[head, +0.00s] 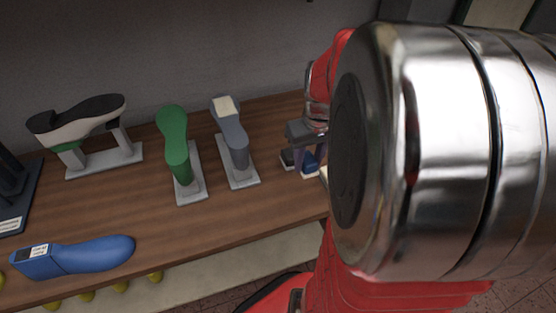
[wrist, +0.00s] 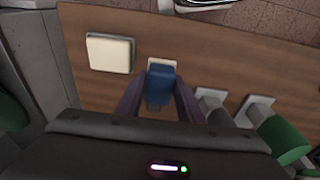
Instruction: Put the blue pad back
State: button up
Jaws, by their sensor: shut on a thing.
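The blue pad (wrist: 161,82) is a small block between the two fingers of my gripper (wrist: 160,100) in the wrist view. The gripper is shut on it. A pale patch (wrist: 164,64) shows just past the pad's far edge; I cannot tell whether the pad touches it. In the head view the blue pad (head: 310,161) shows at the low end of my gripper (head: 303,158), close over the right part of the wooden shelf (head: 262,205). My own arm hides much of that area.
A cream square block (wrist: 109,53) lies left of the pad in the wrist view. Grey (head: 234,140) and green (head: 174,145) lasts on plates stand left of my gripper in the head view. A blue last (head: 85,256) lies at the front left; a shoe (head: 80,118) stands behind.

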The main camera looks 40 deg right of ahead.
jog(key=shift+f, duration=3.1)
jog(key=shift+f, duration=0.1)
jog(key=shift+f, duration=1.75)
jog(key=shift+f, duration=0.15)
jog(key=o, duration=1)
jog(key=r, duration=0.4)
jog(key=s+r, duration=0.1)
jog(key=r, duration=0.7)
jog(key=shift+s+a+r, duration=0.1)
jog(key=shift+s+a, duration=0.2)
